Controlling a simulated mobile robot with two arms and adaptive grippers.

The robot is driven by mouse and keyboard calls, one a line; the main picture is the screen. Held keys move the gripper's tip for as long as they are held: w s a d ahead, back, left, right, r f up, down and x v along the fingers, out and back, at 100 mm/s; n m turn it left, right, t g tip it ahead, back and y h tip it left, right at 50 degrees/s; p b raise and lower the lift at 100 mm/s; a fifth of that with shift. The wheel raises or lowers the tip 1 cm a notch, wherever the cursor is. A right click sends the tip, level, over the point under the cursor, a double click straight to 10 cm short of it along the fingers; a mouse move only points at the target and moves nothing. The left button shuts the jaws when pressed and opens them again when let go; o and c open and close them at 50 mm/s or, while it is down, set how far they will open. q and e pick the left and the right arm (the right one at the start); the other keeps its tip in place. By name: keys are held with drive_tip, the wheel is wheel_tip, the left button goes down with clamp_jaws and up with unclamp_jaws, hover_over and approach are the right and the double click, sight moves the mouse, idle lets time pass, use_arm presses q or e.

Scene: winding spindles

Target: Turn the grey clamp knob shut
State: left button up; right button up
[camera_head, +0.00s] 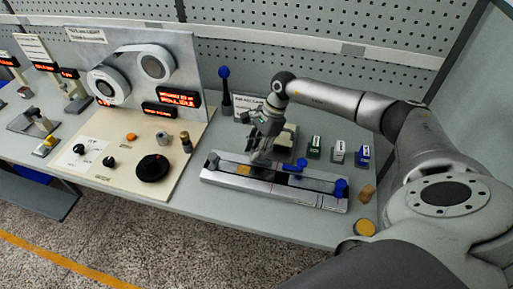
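My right arm reaches in from the right. Its gripper (259,156) points down over the left half of a long grey fixture (230,180) on the bench. The fingertips are small and dark, so I cannot tell whether they are open or shut, or whether they touch anything. I cannot pick out the grey clamp knob for certain; the gripper may hide it. A small grey piece (213,160) stands at the fixture's left end. Blue knobs sit on the fixture, one near its middle (296,165) and one at its right end (341,187). My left gripper is not in view.
A machine panel with two white reels (157,63) and red displays stands at left. Its base carries a black dial (153,168) and small knobs. A blue-topped post (224,84) stands behind the fixture. Green, white and blue blocks (362,155) are to its right.

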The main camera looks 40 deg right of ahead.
drive_tip(key=shift+c, duration=0.6)
